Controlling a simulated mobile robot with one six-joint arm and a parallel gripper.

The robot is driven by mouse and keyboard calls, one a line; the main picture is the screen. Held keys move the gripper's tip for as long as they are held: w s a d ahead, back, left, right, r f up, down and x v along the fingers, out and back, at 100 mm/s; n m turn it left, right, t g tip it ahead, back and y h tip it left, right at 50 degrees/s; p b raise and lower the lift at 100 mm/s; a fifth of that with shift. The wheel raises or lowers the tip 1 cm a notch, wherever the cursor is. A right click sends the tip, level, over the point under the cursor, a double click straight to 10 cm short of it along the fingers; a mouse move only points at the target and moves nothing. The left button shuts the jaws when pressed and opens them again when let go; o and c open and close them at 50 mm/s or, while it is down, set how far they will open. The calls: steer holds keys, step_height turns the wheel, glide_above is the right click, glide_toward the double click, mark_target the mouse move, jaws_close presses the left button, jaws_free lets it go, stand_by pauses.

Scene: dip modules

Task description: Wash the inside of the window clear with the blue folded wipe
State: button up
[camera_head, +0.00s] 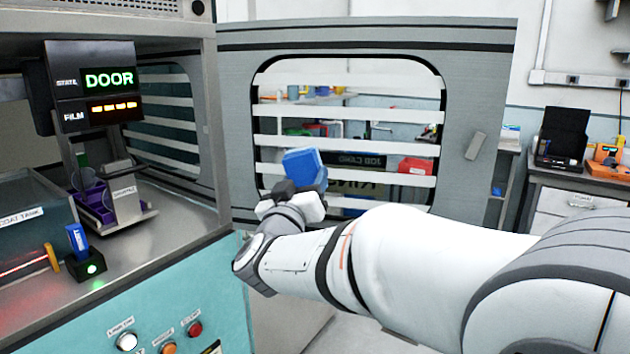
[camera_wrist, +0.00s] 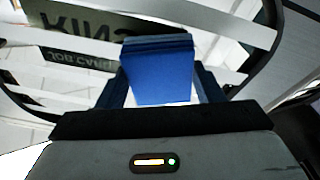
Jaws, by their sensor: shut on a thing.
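My gripper (camera_head: 298,188) is shut on the blue folded wipe (camera_head: 303,166) and holds it up in front of the window. The wipe also shows between the jaws in the wrist view (camera_wrist: 162,78). The window (camera_head: 345,110) is a rounded pane with a black seal in the open grey door (camera_head: 350,37). Several white horizontal bands cross the pane, with clear glass between them. The wipe overlaps the left-middle of the pane in the head view. I cannot tell whether it touches the glass. My gripper and forearm hide part of the lower pane.
The door has a handle (camera_head: 476,145) at its right. At left, the machine's display (camera_head: 92,82) reads DOOR above a row of orange FILM marks. A small blue item (camera_head: 77,240) stands in a green-lit holder (camera_head: 88,267). A side bench (camera_head: 580,180) stands at far right.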

mark_target(286, 163)
steer(key=shift+w+a+r+p, duration=0.3)
steer(key=shift+a+r+p, duration=0.5)
steer(key=shift+a+p, duration=0.05)
steer(key=shift+w+a+r+p, duration=0.3)
steer(key=shift+a+r+p, duration=0.45)
steer(key=shift+a+p, duration=0.05)
steer(key=shift+s+d+f+b, duration=0.1)
steer(key=shift+s+d+b, duration=0.5)
steer(key=shift+d, duration=1.4)
steer(key=shift+s+d+b, duration=0.4)
steer(key=shift+s+d, duration=0.35)
steer(key=shift+d, duration=1.25)
steer(key=shift+s+d+f+b, duration=0.1)
steer(key=shift+s+d+b, duration=0.5)
steer(key=shift+d, duration=1.4)
steer(key=shift+s+d+b, duration=0.35)
steer(key=shift+d+b, duration=0.15)
steer(key=shift+d, duration=0.6)
steer(key=shift+s+d+b, duration=0.4)
steer(key=shift+d+b, duration=0.05)
steer(key=shift+d, duration=0.65)
steer(key=shift+s+d+b, duration=0.35)
steer(key=shift+d+b, duration=0.15)
steer(key=shift+d, duration=0.6)
steer(key=shift+s+d+r+b, duration=0.1)
steer(key=shift+s+d+b, duration=0.15)
steer(key=shift+d, duration=0.25)
steer(key=shift+w, duration=0.1)
